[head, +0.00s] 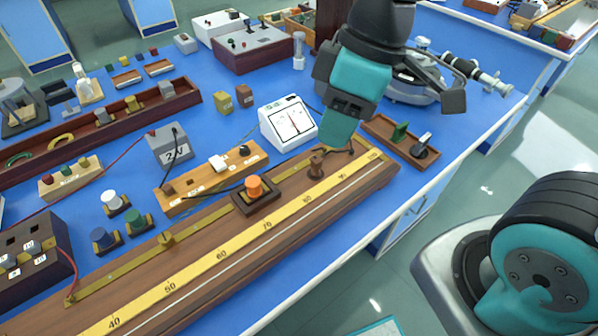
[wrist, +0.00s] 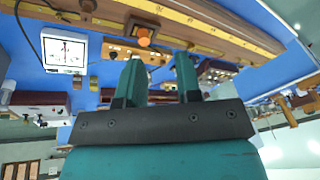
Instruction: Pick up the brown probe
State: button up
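The brown probe (head: 316,165) is a small dark brown spool-shaped piece. It stands upright on the long wooden metre bridge (head: 215,262), close to the right end of its yellow scale. In the wrist view a brown piece that looks like the probe (wrist: 88,5) is cut by the top edge, left of the orange knob. My gripper (head: 338,138) is above and just behind the right end of the bridge, apart from the probe. In the wrist view my gripper (wrist: 160,62) has its two teal fingers spread with nothing between them.
An orange knob on a dark base (head: 254,187) sits on the bridge left of the probe. A white meter (head: 289,122) stands behind it. A wooden tray with a green piece (head: 400,133) lies to the right. Thin cables cross the bench.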

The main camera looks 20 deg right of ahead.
aim_at(316, 159)
jog(key=w+d+f+n+h+p, duration=0.1)
jog(key=w+d+f+n+h, duration=0.15)
jog(key=w+n, duration=0.3)
jog(key=w+d+f+n+h, duration=0.1)
jog(key=w+d+f+n, duration=0.1)
jog(key=w+f+n, duration=0.4)
jog(key=shift+m, duration=0.35)
jog(key=f, duration=0.3)
jog(key=w+f, duration=0.1)
jog(key=f, duration=0.1)
jog(key=f+p, duration=0.1)
jog(key=f, duration=0.2)
jog(key=shift+w+a+f, duration=0.1)
jog(key=shift+w+f, duration=0.1)
jog(key=shift+f, duration=0.15)
jog(key=shift+a+f+p, duration=0.2)
jog(key=shift+f+p, duration=0.1)
jog(key=shift+f, duration=1.3)
jog(key=shift+a+f+p, duration=0.2)
jog(key=shift+f+p, duration=0.1)
jog(key=shift+f, duration=1.3)
grip_shut()
